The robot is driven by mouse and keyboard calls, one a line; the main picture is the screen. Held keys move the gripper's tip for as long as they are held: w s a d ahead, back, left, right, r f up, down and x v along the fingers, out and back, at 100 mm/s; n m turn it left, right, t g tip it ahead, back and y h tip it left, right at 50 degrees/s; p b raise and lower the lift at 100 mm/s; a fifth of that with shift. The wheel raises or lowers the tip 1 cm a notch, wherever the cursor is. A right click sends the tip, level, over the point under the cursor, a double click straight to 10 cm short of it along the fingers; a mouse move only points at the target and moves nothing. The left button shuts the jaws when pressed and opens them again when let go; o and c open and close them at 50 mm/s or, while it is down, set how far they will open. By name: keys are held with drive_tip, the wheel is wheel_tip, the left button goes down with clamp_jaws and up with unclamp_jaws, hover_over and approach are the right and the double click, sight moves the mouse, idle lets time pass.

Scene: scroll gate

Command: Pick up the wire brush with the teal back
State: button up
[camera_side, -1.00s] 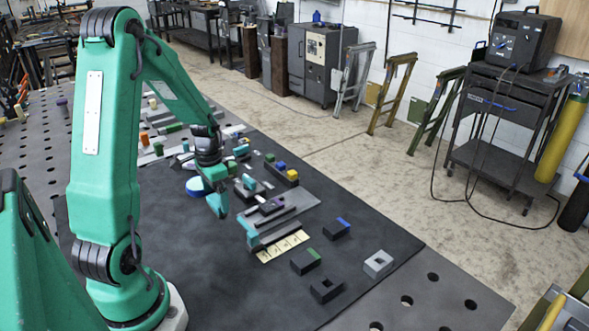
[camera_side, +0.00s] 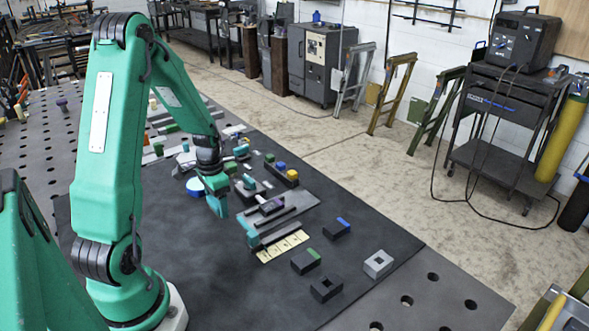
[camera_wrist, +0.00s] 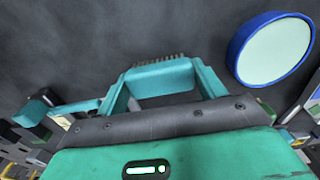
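My gripper (camera_side: 218,205) hangs low over the dark mat at the left of the grey fixture in the side view. In the wrist view its teal fingers (camera_wrist: 162,92) stand apart. A teal bar with a row of short dark bristles along its far edge, which looks like the wire brush (camera_wrist: 160,76), spans between the fingertips. Its ends seem to meet both fingers, but I cannot tell whether it is gripped or lies just below. The brush cannot be made out in the side view.
A blue-rimmed round thing with a pale top (camera_wrist: 272,50) lies close at the right; it also shows in the side view (camera_side: 196,187). The grey fixture (camera_side: 285,222) and several small blocks stand to the right. The near part of the dark mat (camera_side: 225,285) is clear.

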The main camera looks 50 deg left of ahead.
sight(216, 200)
drive_tip(key=c, duration=0.4)
drive_tip(key=shift+c, duration=0.2)
drive_tip(key=shift+r, duration=0.15)
drive_tip(key=shift+r, duration=0.4)
wheel_tip(216, 200, up, 3)
drive_tip(key=shift+f, duration=0.1)
drive_tip(key=w+d+r, duration=0.1)
drive_tip(key=d+r, duration=0.6)
drive_tip(key=d, duration=0.4)
drive_tip(key=shift+w+d, duration=0.3)
drive_tip(key=shift+w, duration=0.05)
